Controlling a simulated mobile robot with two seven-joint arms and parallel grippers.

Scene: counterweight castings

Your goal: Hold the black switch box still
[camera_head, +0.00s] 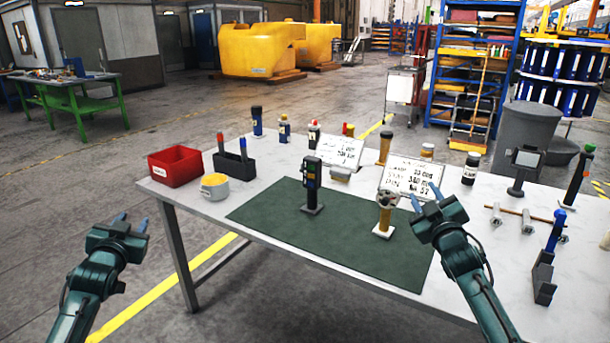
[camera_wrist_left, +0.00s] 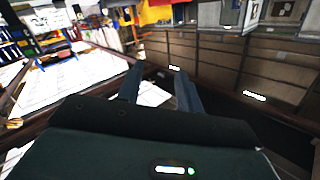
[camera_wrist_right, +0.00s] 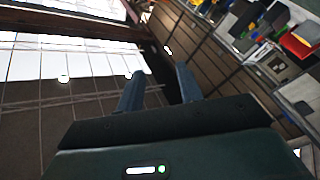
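My left gripper (camera_head: 134,219) is open and empty, off the table's left front side, well left of the box. Its fingers also show apart in the left wrist view (camera_wrist_left: 160,85). My right gripper (camera_head: 428,200) is open and appears empty, to the right of the box and apart from it. Its fingers show spread in the right wrist view (camera_wrist_right: 158,85). The box is not clearly visible in either wrist view.
A yellow-brown post (camera_head: 385,216) on a pale base stands near my right gripper. Two white sign boards (camera_head: 412,178) stand behind. The mat's front is clear.

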